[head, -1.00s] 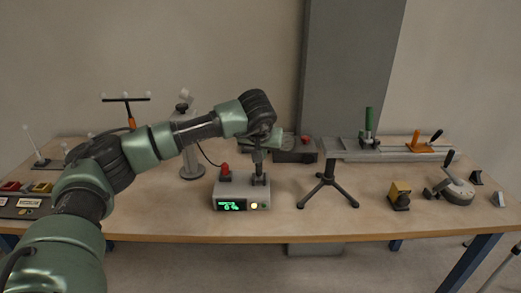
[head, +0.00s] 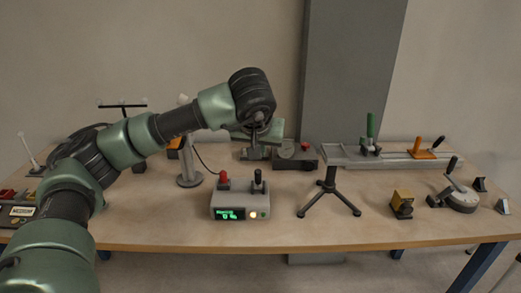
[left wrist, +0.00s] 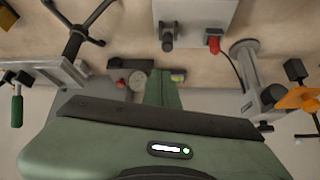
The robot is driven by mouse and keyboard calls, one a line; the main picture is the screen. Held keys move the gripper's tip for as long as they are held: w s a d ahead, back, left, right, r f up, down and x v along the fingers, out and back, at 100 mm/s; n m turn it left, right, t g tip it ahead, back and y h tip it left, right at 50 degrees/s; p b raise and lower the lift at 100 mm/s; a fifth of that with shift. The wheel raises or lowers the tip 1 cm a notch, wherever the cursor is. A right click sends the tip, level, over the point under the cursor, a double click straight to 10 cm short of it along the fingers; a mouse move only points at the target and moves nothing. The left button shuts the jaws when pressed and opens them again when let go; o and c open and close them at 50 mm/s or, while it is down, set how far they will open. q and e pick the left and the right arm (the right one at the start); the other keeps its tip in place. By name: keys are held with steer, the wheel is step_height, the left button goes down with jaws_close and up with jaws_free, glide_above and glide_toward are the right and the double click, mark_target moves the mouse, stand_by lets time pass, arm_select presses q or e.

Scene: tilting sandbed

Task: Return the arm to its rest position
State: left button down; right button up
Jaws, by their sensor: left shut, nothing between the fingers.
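My left arm comes in from the left in the head view and reaches over the table, its wrist bent above and behind the control box. My left gripper is partly hidden behind the wrist in the head view. In the left wrist view my left gripper (left wrist: 164,76) is shut and empty, apart from the objects on the table. The grey control box (head: 240,200) has a red-topped lever (head: 224,180), a black-topped lever (head: 259,180) and a green display reading "0 %". It also shows at the top of the left wrist view (left wrist: 194,20). My right gripper is out of view.
A grey post (head: 189,160) stands behind the box. The table's front edge is clear.

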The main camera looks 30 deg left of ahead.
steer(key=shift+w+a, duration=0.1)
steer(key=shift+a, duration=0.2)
